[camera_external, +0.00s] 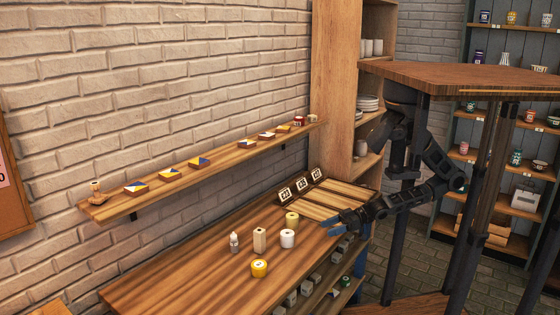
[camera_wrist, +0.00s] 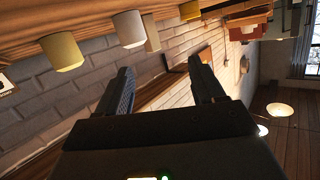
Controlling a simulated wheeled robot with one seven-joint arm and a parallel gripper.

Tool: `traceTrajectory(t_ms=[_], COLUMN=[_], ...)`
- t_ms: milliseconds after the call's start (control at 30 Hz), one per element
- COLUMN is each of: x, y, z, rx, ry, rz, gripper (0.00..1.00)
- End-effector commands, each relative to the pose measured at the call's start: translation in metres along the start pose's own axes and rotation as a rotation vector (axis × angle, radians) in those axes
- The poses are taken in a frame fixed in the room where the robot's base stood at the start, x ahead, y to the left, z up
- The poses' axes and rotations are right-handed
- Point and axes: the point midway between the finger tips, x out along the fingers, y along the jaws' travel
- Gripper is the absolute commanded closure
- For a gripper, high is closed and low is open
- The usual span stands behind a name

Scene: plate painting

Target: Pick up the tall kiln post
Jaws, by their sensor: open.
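The tall kiln post appears to be the upright beige block (camera_external: 259,240) standing on the wooden worktable (camera_external: 180,285) among other small pieces. In the wrist view a beige post (camera_wrist: 151,36) shows partly behind a white cylinder (camera_wrist: 128,28), near the top of the tilted picture. My gripper (camera_external: 338,224) is over the right part of the table, to the right of the post and well apart from it. In the wrist view my gripper (camera_wrist: 164,82) has its two fingers spread with nothing between them.
Close around the post stand a white cylinder (camera_external: 287,239), a yellowish cylinder (camera_external: 292,219), a yellow jar (camera_external: 259,268) and a small bottle (camera_external: 234,242). Number cards (camera_external: 285,194) stand at the back. A wall shelf (camera_external: 225,165) runs above. The table's left part is clear.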

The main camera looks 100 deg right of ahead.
Motion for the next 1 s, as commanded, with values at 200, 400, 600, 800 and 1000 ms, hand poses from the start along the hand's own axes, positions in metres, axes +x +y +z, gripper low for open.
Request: traceTrajectory(t_ms=[200, 400, 600, 800, 1000], x=[-0.060, -0.089, -0.109, -0.124, -0.106], y=[-0.006, -0.012, -0.016, -0.019, -0.008], z=[0.001, -0.006, -0.012, -0.018, -0.015], rx=[-0.038, -0.055, -0.066, -0.073, 0.030], ry=[-0.017, -0.019, -0.022, -0.025, -0.006], rz=[0.028, 0.052, 0.076, 0.098, 0.137], gripper=[0.32, 0.32, 0.32, 0.32, 0.32])
